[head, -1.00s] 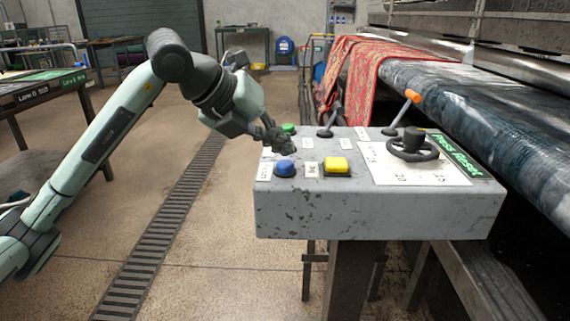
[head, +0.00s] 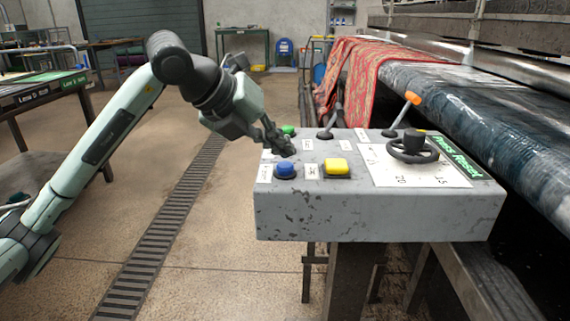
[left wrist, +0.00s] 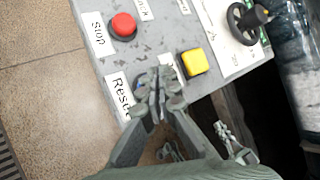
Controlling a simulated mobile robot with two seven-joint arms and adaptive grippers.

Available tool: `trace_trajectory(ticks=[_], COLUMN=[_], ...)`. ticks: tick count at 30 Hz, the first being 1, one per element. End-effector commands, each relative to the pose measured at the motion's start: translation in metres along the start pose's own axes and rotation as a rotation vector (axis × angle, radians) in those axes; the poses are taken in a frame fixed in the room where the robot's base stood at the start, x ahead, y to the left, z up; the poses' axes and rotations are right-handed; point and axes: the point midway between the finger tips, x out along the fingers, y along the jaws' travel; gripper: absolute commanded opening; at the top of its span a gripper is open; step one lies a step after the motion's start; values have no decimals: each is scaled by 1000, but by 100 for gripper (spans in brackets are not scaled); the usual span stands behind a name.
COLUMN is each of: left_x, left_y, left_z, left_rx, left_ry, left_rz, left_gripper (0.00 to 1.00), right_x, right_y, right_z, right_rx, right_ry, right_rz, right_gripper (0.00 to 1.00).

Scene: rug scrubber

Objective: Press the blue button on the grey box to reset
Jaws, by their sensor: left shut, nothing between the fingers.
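The grey box (head: 380,215) is a control panel with a worn front, at centre right in the head view. The blue button (head: 285,170) is a round knob at its near left corner, beside a small white label. My left gripper (head: 286,150) is shut and empty, its fingertips pointing down just above and behind the blue button in the picture. I cannot tell whether they touch the panel.
A yellow button (head: 337,167) is right of the blue one. A green button (head: 288,130), levers and a black handwheel (head: 413,148) also stand on the panel. A red button (left wrist: 123,26) labelled "Stop" shows in the wrist view. A red rug (head: 350,75) hangs behind.

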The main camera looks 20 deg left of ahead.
Motion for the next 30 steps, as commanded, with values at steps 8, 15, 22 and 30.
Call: trace_trajectory(ticks=[8, 15, 22, 30], left_x=[0, 4, 6, 6], left_y=[0, 3, 4, 4], left_z=[0, -3, -4, -4], left_rx=[0, 0, 0, 0], left_ry=[0, 0, 0, 0], left_rz=[0, 0, 0, 0], left_gripper=[0, 0, 0, 0], right_x=[0, 2, 4, 4], right_y=[0, -1, -1, -1], right_z=[0, 4, 7, 7], right_rx=[0, -1, -1, 0], right_ry=[0, 1, 1, 1], right_rz=[0, -2, -1, -1], right_gripper=[0, 0, 0, 0])
